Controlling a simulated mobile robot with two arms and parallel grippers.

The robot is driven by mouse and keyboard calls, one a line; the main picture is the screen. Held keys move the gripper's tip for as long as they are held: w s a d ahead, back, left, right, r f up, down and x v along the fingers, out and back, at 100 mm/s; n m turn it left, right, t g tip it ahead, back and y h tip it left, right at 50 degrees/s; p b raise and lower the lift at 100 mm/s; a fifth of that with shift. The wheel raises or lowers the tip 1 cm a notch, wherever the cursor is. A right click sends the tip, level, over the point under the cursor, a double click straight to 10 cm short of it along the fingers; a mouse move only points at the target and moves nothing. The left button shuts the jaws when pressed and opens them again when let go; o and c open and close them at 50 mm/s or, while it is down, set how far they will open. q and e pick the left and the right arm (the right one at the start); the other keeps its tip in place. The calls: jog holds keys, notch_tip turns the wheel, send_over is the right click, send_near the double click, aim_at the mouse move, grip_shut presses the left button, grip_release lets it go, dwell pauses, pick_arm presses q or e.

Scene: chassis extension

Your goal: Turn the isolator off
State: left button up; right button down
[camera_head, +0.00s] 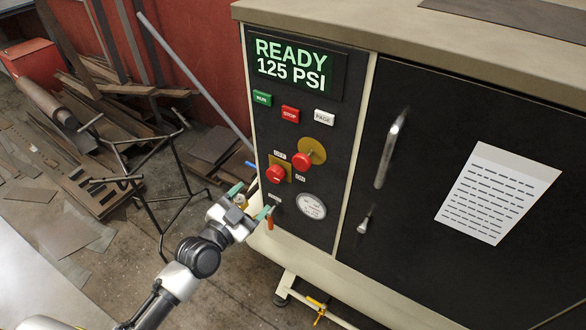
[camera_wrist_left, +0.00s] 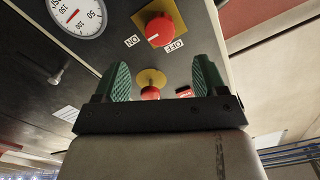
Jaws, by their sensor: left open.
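The isolator is a red rotary knob (camera_head: 275,174) on a square yellow plate, low on the dark control panel (camera_head: 330,123). OFF and ON labels sit beside it. In the left wrist view the isolator knob (camera_wrist_left: 160,30) shows large, above the gap between the fingers. My left gripper (camera_head: 249,200) is open and empty, just below and left of the knob, apart from it. Its green fingers (camera_wrist_left: 163,75) show spread in the wrist view. My right gripper is not in view.
A second red knob (camera_head: 302,160) on a round yellow plate sits close to the isolator. A gauge (camera_head: 311,206) is below right, and an orange-red handle (camera_head: 270,220) below. Green, red and white buttons are above. A black stand (camera_head: 150,175) and scrap boards are at left.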

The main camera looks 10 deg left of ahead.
aim_at(273, 176)
pick_arm(q)
jog(key=p+x, duration=0.1)
jog(key=x, duration=0.9)
jog(key=shift+f, duration=0.1)
jog(key=shift+c, duration=0.3)
jog(key=c, duration=0.9)
jog(key=shift+o, duration=0.2)
